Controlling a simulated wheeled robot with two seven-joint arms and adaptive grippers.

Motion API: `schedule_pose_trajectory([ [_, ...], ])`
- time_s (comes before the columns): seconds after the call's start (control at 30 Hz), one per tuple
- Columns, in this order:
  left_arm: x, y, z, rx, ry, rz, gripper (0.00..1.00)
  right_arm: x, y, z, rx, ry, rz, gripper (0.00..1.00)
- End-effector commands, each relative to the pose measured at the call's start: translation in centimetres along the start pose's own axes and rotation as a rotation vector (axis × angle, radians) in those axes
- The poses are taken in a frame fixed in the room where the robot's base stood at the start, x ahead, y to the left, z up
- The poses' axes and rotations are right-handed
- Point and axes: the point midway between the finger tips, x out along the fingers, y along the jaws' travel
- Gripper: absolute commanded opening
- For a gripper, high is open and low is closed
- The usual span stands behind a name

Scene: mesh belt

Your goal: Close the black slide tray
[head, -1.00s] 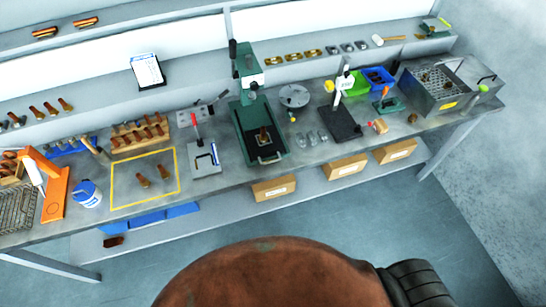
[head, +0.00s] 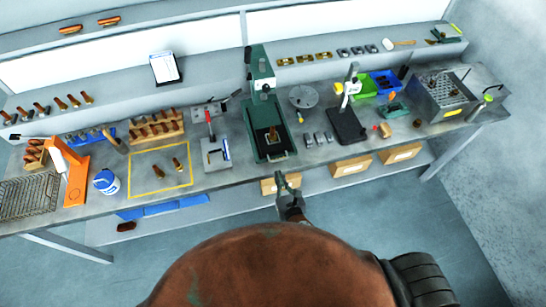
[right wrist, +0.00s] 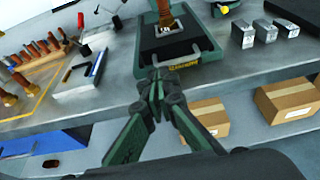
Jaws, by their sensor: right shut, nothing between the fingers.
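The black slide tray (head: 262,147) lies in the green base of the green press (head: 262,75). It reaches forward from under the press head, with a handle at its front by the bench edge. A brown-handled piece (head: 273,134) stands upright on a pale plate on the tray. In the right wrist view the tray (right wrist: 150,45) and this piece (right wrist: 165,12) are at the top. My right gripper (head: 283,179) is shut and empty in front of the tray, apart from it in the head view. Its fingertips (right wrist: 157,80) appear just before the tray's front edge. My left gripper is not in view.
A toggle clamp with a red handle (head: 210,130) stands left of the press, and small metal blocks (head: 318,139) lie to the right. Cardboard boxes (head: 352,165) sit on the shelf below. The floor in front is clear.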

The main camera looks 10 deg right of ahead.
Motion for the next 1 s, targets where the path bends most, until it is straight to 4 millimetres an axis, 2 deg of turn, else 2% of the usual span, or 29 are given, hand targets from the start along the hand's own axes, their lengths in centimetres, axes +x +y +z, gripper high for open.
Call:
schedule_pose_trajectory([
  [0.1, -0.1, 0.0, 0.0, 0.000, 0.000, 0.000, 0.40, 2.7, 0.0, 0.1, 0.001, -0.001, -0.001, 0.00],
  [0.3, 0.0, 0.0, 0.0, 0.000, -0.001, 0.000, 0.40, 6.7, 0.1, 0.0, 0.003, 0.000, 0.000, 0.00],
  [0.5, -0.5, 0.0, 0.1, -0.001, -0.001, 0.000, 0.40, 9.4, 0.0, 0.9, 0.004, 0.001, 0.000, 0.00],
  [0.7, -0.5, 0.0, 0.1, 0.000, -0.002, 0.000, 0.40, 10.4, 0.0, 1.1, 0.002, 0.002, 0.000, 0.00],
  [1.0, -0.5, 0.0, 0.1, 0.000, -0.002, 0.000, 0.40, 10.5, 0.0, 1.1, 0.003, 0.002, 0.000, 0.00],
])
